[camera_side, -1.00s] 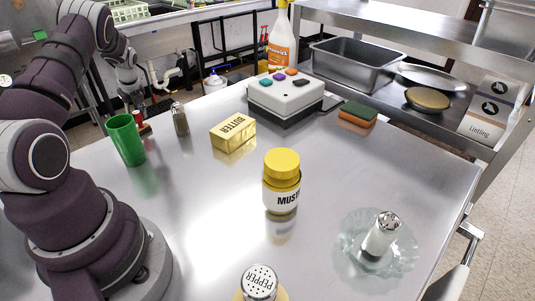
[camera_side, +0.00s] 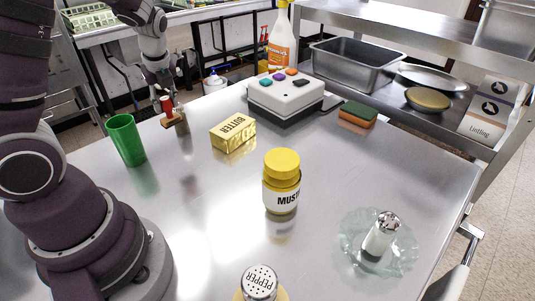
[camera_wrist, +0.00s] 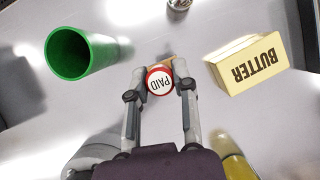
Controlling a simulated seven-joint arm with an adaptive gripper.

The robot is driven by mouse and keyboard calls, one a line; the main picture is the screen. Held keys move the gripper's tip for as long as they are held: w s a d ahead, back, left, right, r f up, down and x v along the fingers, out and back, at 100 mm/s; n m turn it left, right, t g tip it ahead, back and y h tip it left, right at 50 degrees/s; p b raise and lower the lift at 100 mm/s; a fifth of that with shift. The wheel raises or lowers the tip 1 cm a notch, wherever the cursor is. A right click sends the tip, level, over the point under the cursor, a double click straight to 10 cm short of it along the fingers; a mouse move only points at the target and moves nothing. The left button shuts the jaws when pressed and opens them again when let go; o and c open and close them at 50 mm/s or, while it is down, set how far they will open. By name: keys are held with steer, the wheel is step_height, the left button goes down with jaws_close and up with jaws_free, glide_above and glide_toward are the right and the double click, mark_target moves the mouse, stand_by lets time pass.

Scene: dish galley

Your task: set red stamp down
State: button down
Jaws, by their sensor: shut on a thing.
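The red stamp (camera_side: 167,106) has a red handle and a wooden base, and looks upright in the side view. My gripper (camera_side: 166,94) is shut on its handle. In the wrist view the round top of the stamp (camera_wrist: 160,82) reads "PAID" and sits between my two fingers (camera_wrist: 160,87). A bit of the wooden base shows beyond it. The stamp seems to be held above the metal table (camera_side: 215,210), but the gap under its base is hard to judge.
The green cup (camera_side: 126,140) stands left of the stamp and the butter box (camera_side: 232,132) right of it. A small shaker (camera_side: 181,112) is close behind the stamp, partly hidden. The mustard jar (camera_side: 282,182) is farther off.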

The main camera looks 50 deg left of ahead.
steer(key=shift+s+d+f+m, duration=0.15)
steer(key=shift+s+d+f, duration=0.15)
steer(key=shift+d, duration=0.3)
steer(key=shift+s+d+f+m, duration=0.2)
steer(key=shift+d+f, duration=0.15)
steer(key=shift+d, duration=0.2)
step_height(320, 180, down, 7)
steer(key=shift+f, duration=0.15)
steer(key=shift+f, duration=0.1)
steer(key=c, duration=0.9)
jaws_free()
